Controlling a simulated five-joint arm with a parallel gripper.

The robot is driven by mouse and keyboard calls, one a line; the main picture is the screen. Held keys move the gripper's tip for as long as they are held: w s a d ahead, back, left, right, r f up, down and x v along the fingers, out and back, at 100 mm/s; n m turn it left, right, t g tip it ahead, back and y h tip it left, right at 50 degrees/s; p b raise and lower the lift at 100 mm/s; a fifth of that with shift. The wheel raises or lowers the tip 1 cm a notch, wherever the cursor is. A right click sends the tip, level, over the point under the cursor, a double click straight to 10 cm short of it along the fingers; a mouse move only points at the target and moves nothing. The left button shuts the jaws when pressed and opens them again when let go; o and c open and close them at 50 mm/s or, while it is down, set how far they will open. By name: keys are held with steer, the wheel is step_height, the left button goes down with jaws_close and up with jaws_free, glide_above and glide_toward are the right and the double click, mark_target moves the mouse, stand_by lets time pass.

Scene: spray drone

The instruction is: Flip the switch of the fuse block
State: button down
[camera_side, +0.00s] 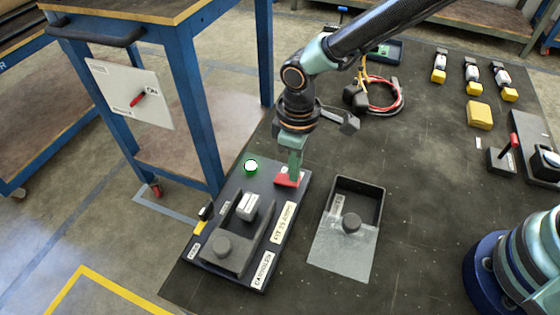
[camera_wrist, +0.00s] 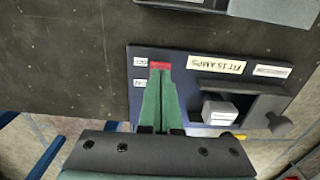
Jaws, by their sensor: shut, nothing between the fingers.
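The fuse block is a dark blue panel (camera_side: 225,192) in the side view; its edge also shows in the wrist view (camera_wrist: 180,60). Its red switch (camera_side: 284,180) sits at the far end and shows in the wrist view (camera_wrist: 160,65) beside two small white labels. My gripper (camera_side: 294,179) is shut and empty, with its green fingertips (camera_wrist: 159,74) right at the switch and partly covering it. I cannot tell whether they touch. A whitish fuse (camera_side: 246,206) sits in the grey holder (camera_side: 224,252) on the panel.
Red and black cables (camera_side: 385,95) lie farther back. Several yellow-ended parts (camera_side: 471,75) and a red-handled device (camera_side: 513,141) are at the right. A blue-legged cart (camera_side: 190,85) stands left.

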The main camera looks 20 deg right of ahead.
steer(key=shift+f, duration=0.65)
steer(key=shift+r, duration=3.55)
steer(key=shift+w+d+r, duration=0.1)
steer(key=shift+d+r, duration=0.05)
steer(key=d+r+m+t, duration=0.2)
steer(key=d+r+m, duration=0.2)
steer(key=d+r, duration=0.8)
steer(key=s+d+r+m+t, duration=0.1)
steer(key=s+d+m, duration=0.1)
steer(key=d, duration=0.5)
steer(key=s+d+r+m+t, duration=0.1)
steer(key=s+d+m+t, duration=0.1)
steer(key=d, duration=0.5)
steer(key=s+m, duration=0.1)
steer(key=s, duration=0.1)
steer(key=shift+s+d+r+t, duration=0.2)
steer(key=shift+s+r+t, duration=0.1)
steer(key=shift+s, duration=0.05)
